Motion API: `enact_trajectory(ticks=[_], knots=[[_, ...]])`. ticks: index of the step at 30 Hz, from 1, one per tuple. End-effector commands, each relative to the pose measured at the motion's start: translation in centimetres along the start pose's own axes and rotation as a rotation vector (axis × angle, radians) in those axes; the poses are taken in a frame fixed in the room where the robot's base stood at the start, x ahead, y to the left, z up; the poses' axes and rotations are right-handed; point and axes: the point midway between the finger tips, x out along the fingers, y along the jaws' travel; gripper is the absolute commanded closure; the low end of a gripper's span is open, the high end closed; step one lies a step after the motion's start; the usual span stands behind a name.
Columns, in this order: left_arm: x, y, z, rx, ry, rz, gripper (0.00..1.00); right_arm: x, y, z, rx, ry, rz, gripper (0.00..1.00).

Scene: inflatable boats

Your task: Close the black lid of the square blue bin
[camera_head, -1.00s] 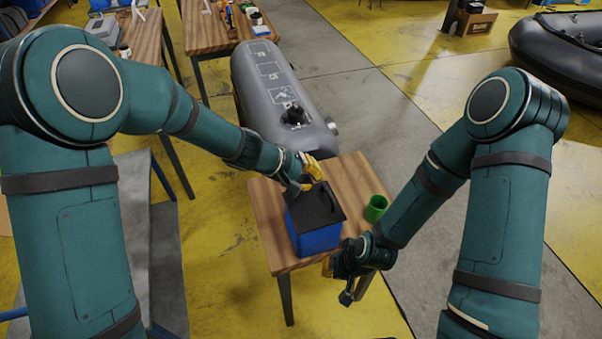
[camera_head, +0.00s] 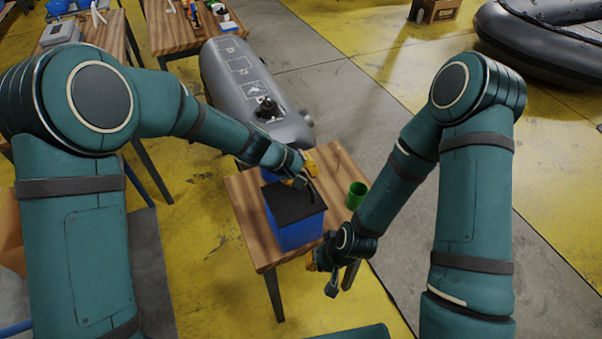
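The square blue bin (camera_head: 297,234) stands on a small wooden table. Its black lid (camera_head: 288,206) lies over the top and looks nearly flat; whether it is fully down I cannot tell. A dark handle shows near the lid's right edge. A small blue patch (camera_head: 269,175) shows behind the lid; I cannot tell what it belongs to. My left gripper (camera_head: 305,170), with yellow fingers, is at the lid's back edge, hiding part of it; contact is unclear. My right gripper (camera_head: 325,275) hangs low at the table's front right, apart from the bin. Finger openings are unclear for both.
A green cup (camera_head: 357,195) stands on the wooden table (camera_head: 243,212), right of the bin. A grey inflatable tube (camera_head: 238,85) lies behind the table. Other worktables (camera_head: 185,35) stand at the back left, and a dark inflatable boat (camera_head: 550,40) is at the back right.

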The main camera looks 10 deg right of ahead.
Motion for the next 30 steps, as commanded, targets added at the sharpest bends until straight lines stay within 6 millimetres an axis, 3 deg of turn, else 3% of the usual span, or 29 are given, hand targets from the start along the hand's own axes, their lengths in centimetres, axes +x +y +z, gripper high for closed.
enact_trajectory(ticks=[14,25,30], knots=[[1.3,-0.2,0.0,0.000,-0.001,0.000,1.00,1.2,0.4,0.1,0.000,0.000,0.003,1.00],[1.4,-0.2,0.1,0.000,-0.004,-0.001,1.00,1.2,0.4,0.1,-0.001,0.000,0.002,1.00],[0.3,0.3,-0.1,0.000,-0.003,0.000,1.00,0.3,0.1,0.0,-0.001,0.000,0.001,1.00]])
